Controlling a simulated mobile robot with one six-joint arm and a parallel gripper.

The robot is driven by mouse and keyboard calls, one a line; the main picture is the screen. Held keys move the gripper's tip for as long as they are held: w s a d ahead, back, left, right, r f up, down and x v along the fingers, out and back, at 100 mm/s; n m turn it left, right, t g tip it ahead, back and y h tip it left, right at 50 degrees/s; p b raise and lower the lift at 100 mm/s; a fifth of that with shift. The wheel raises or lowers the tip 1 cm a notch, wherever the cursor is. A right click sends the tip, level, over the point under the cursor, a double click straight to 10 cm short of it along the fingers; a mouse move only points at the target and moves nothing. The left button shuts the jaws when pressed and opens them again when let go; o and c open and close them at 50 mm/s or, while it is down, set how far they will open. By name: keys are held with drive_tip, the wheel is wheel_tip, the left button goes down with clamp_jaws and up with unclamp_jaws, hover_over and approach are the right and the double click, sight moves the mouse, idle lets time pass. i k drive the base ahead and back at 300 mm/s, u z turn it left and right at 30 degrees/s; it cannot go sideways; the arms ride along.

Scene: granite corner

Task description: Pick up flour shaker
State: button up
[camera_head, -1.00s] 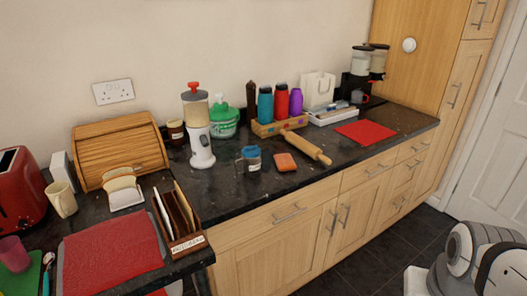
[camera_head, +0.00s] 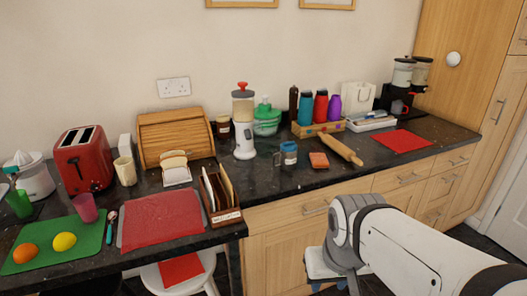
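A small jug-like container with a blue upper part and a side handle (camera_head: 289,154) stands upright near the front edge of the dark counter. It looks most like the flour shaker, but it is too small to be sure. It stands between a tall dispenser and an orange-red sponge. My arm reaches in from the lower right, below and in front of the counter. My gripper cannot be made out in this view.
The dispenser (camera_head: 244,125) stands left of the container, the sponge (camera_head: 319,160) and rolling pin (camera_head: 341,150) right. Behind is a wooden crate (camera_head: 318,128) with bottles. A letter rack (camera_head: 222,203) sits at the counter corner. A white stool (camera_head: 178,277) stands below. Bare counter surrounds the container.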

sight(288, 160)
drive_tip(key=z, duration=0.05)
drive_tip(key=i, duration=1)
drive_tip(key=u, duration=0.05)
